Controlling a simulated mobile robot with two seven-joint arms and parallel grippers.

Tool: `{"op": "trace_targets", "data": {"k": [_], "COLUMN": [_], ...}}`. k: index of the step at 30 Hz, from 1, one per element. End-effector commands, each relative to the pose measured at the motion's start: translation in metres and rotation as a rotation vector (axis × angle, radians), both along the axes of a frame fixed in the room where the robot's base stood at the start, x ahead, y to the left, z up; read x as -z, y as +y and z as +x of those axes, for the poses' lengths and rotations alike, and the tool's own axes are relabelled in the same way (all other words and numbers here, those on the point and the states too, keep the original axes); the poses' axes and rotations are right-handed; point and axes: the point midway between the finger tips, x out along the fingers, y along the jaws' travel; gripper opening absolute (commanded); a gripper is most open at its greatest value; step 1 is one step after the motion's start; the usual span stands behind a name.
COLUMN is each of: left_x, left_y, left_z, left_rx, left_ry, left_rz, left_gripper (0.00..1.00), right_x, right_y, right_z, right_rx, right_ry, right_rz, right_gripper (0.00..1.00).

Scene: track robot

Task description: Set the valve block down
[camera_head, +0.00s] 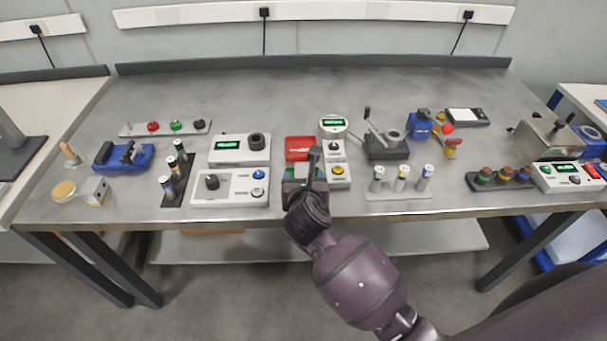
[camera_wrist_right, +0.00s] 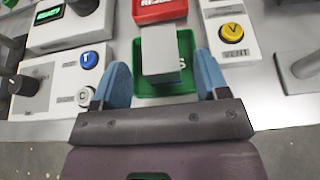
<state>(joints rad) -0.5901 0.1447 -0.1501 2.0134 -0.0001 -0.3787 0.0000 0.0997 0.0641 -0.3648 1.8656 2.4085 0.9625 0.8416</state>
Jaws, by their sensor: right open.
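A plain grey block (camera_wrist_right: 162,55), which I take to be the valve block, is at the green tray (camera_wrist_right: 188,46) in the right wrist view. It covers most of the tray's lettering. My right gripper (camera_wrist_right: 159,64) is open, its blue fingers to either side of the block with a gap on both sides. In the head view my right gripper (camera_head: 305,180) is over the green tray at the table's front, and the arm hides most of the block. The red tray (camera_head: 300,147) lies just behind; it shows in the right wrist view (camera_wrist_right: 160,8). My left gripper is not in view.
A control box with blue button and knob (camera_head: 230,187) stands close left. A box with a yellow button (camera_head: 338,176) stands close right, with a vial rack (camera_head: 398,192) beyond. The table's back is clear.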

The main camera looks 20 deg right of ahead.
Motion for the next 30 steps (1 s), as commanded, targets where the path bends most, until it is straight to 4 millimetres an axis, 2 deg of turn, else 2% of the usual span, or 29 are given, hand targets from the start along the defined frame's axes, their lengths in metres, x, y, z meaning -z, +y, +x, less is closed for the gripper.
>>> {"op": "trace_targets", "data": {"k": [6,13,18,25,30], "left_x": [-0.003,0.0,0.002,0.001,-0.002], "left_y": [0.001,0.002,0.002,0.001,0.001], "left_z": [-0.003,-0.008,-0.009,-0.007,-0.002], "left_rx": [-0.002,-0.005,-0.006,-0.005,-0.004], "left_ry": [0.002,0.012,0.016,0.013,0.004], "left_rz": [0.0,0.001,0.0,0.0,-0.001], "left_gripper": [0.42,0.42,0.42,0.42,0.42], "right_x": [-0.018,-0.03,-0.035,-0.036,-0.039], "right_y": [0.012,0.02,0.023,0.022,0.003], "right_z": [-0.04,-0.07,-0.08,-0.081,-0.083], "right_rx": [0.0,0.0,0.0,0.001,0.003], "right_ry": [0.0,0.0,0.0,-0.004,-0.058], "right_rz": [0.003,0.001,0.001,-0.009,-0.171], "right_gripper": [0.68,0.68,0.68,0.68,0.68]}}
